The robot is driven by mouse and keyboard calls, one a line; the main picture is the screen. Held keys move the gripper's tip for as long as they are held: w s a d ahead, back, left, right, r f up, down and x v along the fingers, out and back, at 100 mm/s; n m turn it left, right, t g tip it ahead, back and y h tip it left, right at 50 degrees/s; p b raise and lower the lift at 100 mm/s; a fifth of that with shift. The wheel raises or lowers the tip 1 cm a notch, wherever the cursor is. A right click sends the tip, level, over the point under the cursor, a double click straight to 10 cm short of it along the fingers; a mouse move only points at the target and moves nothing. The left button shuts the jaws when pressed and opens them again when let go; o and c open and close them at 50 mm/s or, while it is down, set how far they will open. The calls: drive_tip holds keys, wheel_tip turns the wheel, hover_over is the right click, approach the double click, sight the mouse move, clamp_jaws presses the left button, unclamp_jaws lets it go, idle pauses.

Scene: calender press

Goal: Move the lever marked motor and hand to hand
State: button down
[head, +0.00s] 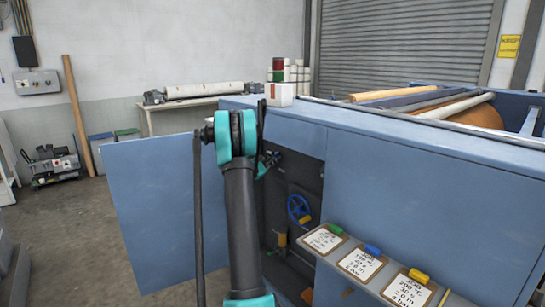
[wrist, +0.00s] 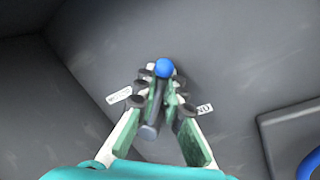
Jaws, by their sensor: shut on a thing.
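The lever (wrist: 163,68) has a blue ball knob and a dark shaft; it shows in the wrist view against a dark grey panel. My gripper (wrist: 161,92) is closed around its shaft, with the knob showing just beyond the fingertips. A white label (wrist: 118,95) at the left has small blurred print. Another white label (wrist: 205,109) at the right is partly covered by a finger, and its last letters look like "ND". The lever stands between the two labels. In the head view my gripper (head: 268,161) is partly hidden behind my arm, inside the cabinet opening, and the lever cannot be made out.
The blue cabinet door (head: 150,210) stands open at the left. Inside the opening is a blue handwheel (head: 298,208). Tagged clipboards (head: 360,264) line the front right. In the wrist view a raised plate (wrist: 290,130) and a blue curved part (wrist: 310,164) lie at the right.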

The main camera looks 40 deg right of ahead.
sight(283, 164)
drive_tip(key=m, duration=0.1)
drive_tip(key=s+f+m, duration=0.1)
drive_tip(key=f+m+g, duration=0.1)
drive_tip(key=m, duration=0.1)
drive_tip(key=shift+s+h, duration=0.25)
drive_tip(key=shift+h, duration=0.05)
drive_tip(key=shift+s+f+m+g, duration=0.1)
drive_tip(key=shift+f+m+g, duration=0.2)
drive_tip(key=shift+m, duration=0.5)
drive_tip(key=shift+s+f+m+g, duration=0.15)
drive_tip(key=shift+f+m, duration=0.25)
drive_tip(key=shift+m, duration=0.4)
drive_tip(key=shift+s+f+m+g, duration=0.15)
drive_tip(key=shift+f+m, duration=0.2)
drive_tip(key=shift+m, duration=0.45)
drive_tip(key=c, duration=1.9)
unclamp_jaws()
drive_tip(key=shift+f, duration=0.1)
drive_tip(key=a, duration=0.4)
drive_tip(key=a+f, duration=0.1)
drive_tip(key=a, duration=0.2)
drive_tip(key=s+a+f, duration=0.1)
drive_tip(key=a, duration=0.3)
drive_tip(key=shift+s+a+f, duration=0.1)
drive_tip(key=shift+a, duration=0.2)
drive_tip(key=shift+s+a, duration=0.1)
